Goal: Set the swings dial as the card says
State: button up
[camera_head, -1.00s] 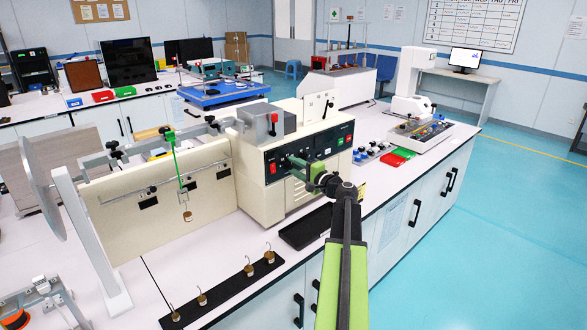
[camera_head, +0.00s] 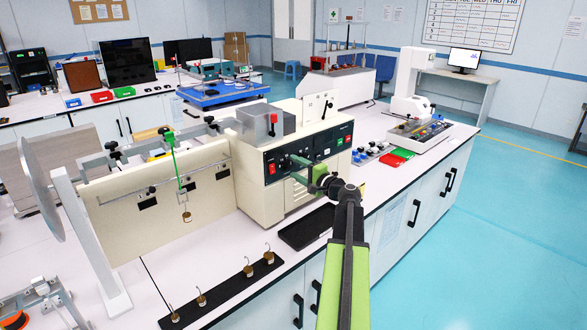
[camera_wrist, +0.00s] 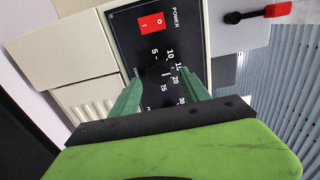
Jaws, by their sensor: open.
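The beige tester (camera_head: 250,175) stands on the bench with a black control panel (camera_head: 315,150) on its front. In the wrist view the swings dial (camera_wrist: 167,73) shows as a black face with a white pointer line and numbers from 5 to 30 around it. Part of the dial is hidden by my fingers. My gripper (camera_wrist: 161,84) is open, its green fingers on either side of the dial; I cannot tell if they touch it. In the head view my gripper (camera_head: 299,171) is at the panel's lower left. I cannot make out a readable card.
A red power switch (camera_wrist: 151,23) is beside the dial, and a red-handled lever (camera_wrist: 275,10) is farther right. A black tray (camera_head: 306,228) lies below the panel. Several hooked weights stand on a black strip (camera_head: 225,293). Coloured knobs (camera_head: 370,155) are to the right.

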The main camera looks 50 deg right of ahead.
jog(key=s+a, duration=0.1)
jog(key=s, duration=1.5)
jog(key=shift+s+a, duration=0.1)
jog(key=shift+s, duration=0.05)
